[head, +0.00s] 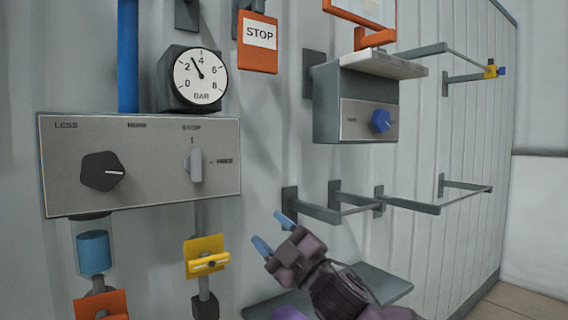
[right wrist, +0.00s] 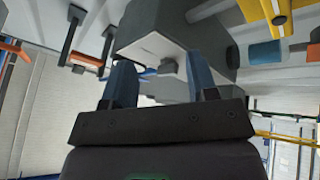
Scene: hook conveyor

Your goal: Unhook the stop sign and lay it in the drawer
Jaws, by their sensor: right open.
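The orange stop sign (head: 258,42) with a white STOP label hangs from a dark hook on the wall, right of the gauge, in the head view. My right gripper (head: 273,232) is open and empty, well below the sign and slightly right of it. Its two blue fingers stand apart in the right wrist view (right wrist: 160,85), with a grey box behind them. I cannot tell for certain which thing is the drawer; a grey shelf or tray (head: 392,288) shows partly behind my right arm. My left gripper is out of view.
A control panel (head: 140,190) with a black knob and a switch is at left, under a pressure gauge (head: 201,77). A grey box with a blue knob (head: 381,121) juts out at right. Several wall rails (head: 410,205) stick out below it. A yellow tag (head: 205,257) hangs below the panel.

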